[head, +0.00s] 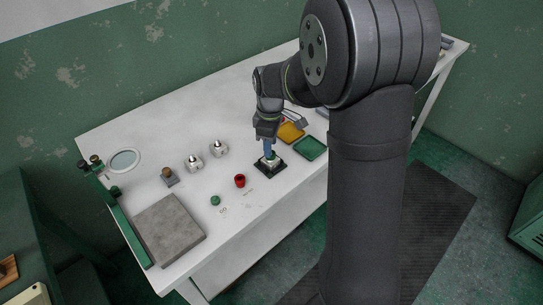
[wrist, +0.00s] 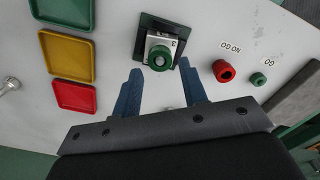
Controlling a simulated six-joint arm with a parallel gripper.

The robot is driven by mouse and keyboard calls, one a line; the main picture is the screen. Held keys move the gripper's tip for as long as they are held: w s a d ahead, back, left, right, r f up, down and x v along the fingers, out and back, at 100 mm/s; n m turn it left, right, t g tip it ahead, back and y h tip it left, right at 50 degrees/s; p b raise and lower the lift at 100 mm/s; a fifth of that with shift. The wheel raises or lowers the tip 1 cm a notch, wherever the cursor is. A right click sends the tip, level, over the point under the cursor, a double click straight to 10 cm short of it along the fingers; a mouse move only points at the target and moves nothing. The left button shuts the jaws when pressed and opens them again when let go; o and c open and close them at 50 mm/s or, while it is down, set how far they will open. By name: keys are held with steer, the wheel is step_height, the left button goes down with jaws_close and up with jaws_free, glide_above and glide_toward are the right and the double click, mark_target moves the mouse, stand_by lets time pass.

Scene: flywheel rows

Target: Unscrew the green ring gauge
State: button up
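A green ring gauge (wrist: 159,61) sits on top of a grey metal block (wrist: 154,41) marked 3, held in a dark square fixture (wrist: 143,20). In the head view the fixture (head: 269,172) is partly covered by my gripper. My gripper (wrist: 160,67) is open in the wrist view, its blue fingers on either side of the green ring, with gaps and no visible contact. In the head view my gripper (head: 269,150) points down just above the block. A second, smaller-looking green piece (wrist: 259,79) lies by the GO label, and a red ring (wrist: 222,71) by the NO GO label.
Green (head: 310,148) and yellow (head: 291,132) trays lie right of the fixture; a red tray (wrist: 74,95) shows in the wrist view. Two metal blocks with studs (head: 193,163) and a grey plate (head: 169,231) stand left.

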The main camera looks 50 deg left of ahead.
steer(key=m, duration=0.6)
steer(key=shift+m, duration=0.3)
steer(key=m, duration=2.1)
stand_by(0.3)
steer(key=shift+f, duration=1.5)
